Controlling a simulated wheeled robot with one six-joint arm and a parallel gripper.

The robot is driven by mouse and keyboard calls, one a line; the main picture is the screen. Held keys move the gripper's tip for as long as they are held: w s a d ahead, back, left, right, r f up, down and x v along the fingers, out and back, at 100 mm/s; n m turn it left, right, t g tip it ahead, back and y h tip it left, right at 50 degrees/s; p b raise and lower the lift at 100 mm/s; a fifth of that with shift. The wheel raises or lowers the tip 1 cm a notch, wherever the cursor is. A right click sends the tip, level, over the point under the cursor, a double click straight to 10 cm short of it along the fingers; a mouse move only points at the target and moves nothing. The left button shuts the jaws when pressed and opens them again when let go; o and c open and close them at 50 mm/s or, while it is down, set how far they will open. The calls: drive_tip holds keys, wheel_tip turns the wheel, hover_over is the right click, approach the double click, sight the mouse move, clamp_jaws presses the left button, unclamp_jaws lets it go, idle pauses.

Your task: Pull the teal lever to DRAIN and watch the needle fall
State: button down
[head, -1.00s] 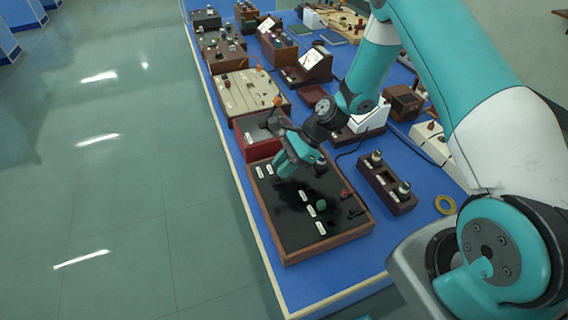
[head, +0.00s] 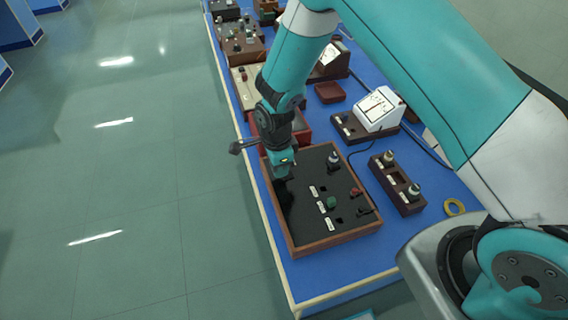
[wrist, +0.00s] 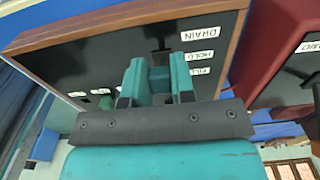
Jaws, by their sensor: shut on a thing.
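A black panel in a wooden frame (head: 327,247) lies on the blue bench; its dark face also fills the upper wrist view (wrist: 100,55). White labels DRAIN (wrist: 201,33), HOLD (wrist: 198,56) and FILL (wrist: 200,71) stand in a row right of my gripper in the wrist view. My gripper (head: 283,174) is low over the panel's far left part. In the wrist view my gripper (wrist: 158,75) is shut on the teal lever (wrist: 160,80), mostly hidden between the fingers. I cannot tell which label the lever lines up with. A white meter (head: 379,108) with a dial stands beyond; its needle reading is too small to tell.
A green knob (head: 331,203) and a red knob (head: 355,192) stand on the panel's near side. A brown block with knobs (head: 397,184) and a yellow ring (head: 454,207) lie to the right. A red box (head: 304,132) sits just behind the panel. The floor at left is clear.

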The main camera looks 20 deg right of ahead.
drive_tip(key=shift+a+f+h+b, duration=0.25)
drive_tip(key=shift+a+h+b, duration=0.25)
drive_tip(key=shift+h, duration=0.4)
drive_tip(key=c, duration=1)
unclamp_jaws()
drive_tip(key=shift+o, duration=0.2)
drive_tip(key=a+r+b, duration=0.1)
drive_tip(key=r, duration=0.7)
drive_tip(key=a+r+b, duration=0.2)
drive_tip(key=r, duration=0.7)
drive_tip(key=shift+a, duration=0.3)
drive_tip(key=shift+r, duration=0.1)
